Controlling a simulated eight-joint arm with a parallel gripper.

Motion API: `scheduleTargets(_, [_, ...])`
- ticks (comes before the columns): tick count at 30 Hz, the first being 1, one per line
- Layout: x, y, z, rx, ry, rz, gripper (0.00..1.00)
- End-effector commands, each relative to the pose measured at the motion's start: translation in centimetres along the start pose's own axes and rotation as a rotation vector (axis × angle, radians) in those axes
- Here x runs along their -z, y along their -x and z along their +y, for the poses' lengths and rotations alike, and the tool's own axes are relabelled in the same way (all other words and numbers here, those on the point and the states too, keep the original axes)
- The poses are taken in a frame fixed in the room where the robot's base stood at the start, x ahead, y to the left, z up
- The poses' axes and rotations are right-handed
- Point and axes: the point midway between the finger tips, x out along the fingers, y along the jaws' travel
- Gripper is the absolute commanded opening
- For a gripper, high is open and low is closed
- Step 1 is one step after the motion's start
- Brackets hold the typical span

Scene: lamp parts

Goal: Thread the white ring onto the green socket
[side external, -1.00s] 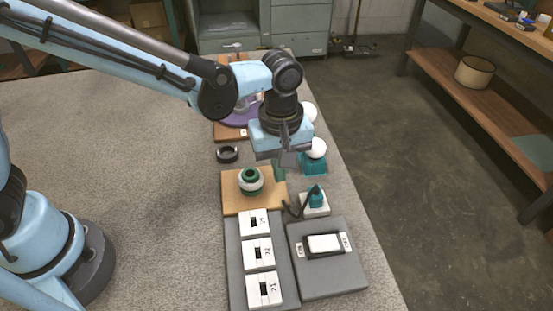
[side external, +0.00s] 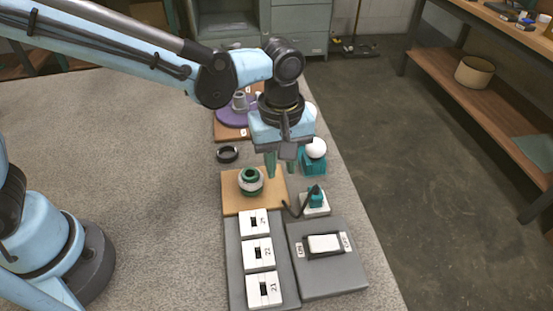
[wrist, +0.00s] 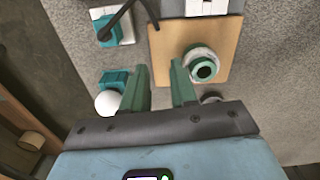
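The green socket (side external: 250,175) stands on the tan board. The white ring (side external: 250,189) is around the socket, and green shows in its middle. In the wrist view, the white ring (wrist: 205,55) encircles the green socket (wrist: 203,70) with its dark opening. I cannot tell whether the ring sits level or how far down it is. My gripper (side external: 281,169) is open and empty, its green fingers apart, above and to the right of the socket. In the wrist view my gripper (wrist: 159,68) shows a clear gap between the fingers, left of the ring.
A teal holder with a white bulb (side external: 315,149) stands close right of my gripper. A teal plug piece with a dark cable (side external: 316,197) is nearer the camera. A black ring (side external: 227,154) lies on the table.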

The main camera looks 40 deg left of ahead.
Motion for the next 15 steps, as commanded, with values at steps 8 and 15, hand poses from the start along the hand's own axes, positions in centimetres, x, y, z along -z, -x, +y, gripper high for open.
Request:
scheduleTargets(8, [0.0,5.1,0.0,0.000,0.000,0.000,0.27])
scheduleTargets(15, [0.0,8.7,0.0,0.000,-0.001,0.000,0.27])
